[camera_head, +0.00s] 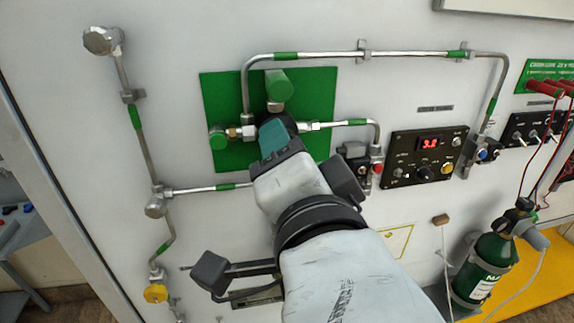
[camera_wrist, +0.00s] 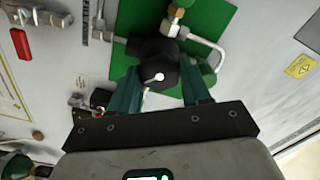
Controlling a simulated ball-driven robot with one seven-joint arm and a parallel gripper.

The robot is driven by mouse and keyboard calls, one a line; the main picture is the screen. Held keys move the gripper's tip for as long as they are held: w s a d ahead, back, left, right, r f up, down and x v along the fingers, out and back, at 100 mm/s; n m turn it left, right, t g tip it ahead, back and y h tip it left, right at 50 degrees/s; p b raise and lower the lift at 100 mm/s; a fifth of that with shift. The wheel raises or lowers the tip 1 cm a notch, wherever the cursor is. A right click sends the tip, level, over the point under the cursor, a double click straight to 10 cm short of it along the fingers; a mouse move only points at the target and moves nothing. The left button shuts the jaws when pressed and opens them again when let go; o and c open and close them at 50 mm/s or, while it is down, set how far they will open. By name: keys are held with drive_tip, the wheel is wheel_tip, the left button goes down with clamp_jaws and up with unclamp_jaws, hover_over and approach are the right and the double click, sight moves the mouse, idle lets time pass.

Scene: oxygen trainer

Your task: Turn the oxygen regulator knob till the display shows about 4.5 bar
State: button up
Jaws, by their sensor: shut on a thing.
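The black regulator knob (camera_wrist: 157,62) with a white mark sits on the green panel (camera_head: 219,95). In the wrist view, my gripper (camera_wrist: 160,78) has a teal finger on each side of the knob and is shut on it. In the head view, my gripper (camera_head: 275,137) and hand hide most of the knob. The red digital display (camera_head: 430,143) on the black control box reads about 3.8, but the small digits are hard to make out.
Metal pipes with green bands run around the panel, close to my gripper. A yellow knob (camera_head: 422,170) is on the control box (camera_head: 400,150). A green gas cylinder (camera_head: 482,268) stands at the lower right. Red cables (camera_head: 524,150) hang at the far right.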

drive_tip(key=shift+f+m+b, duration=0.15)
drive_tip(key=shift+m+b, duration=0.95)
drive_tip(key=shift+m, duration=0.75)
drive_tip(key=shift+f+m+b, duration=0.1)
drive_tip(key=shift+m+b, duration=0.95)
drive_tip(key=shift+m, duration=0.8)
drive_tip(key=o, duration=1.1)
drive_tip(key=shift+r, duration=0.15)
drive_tip(key=shift+c, duration=0.2)
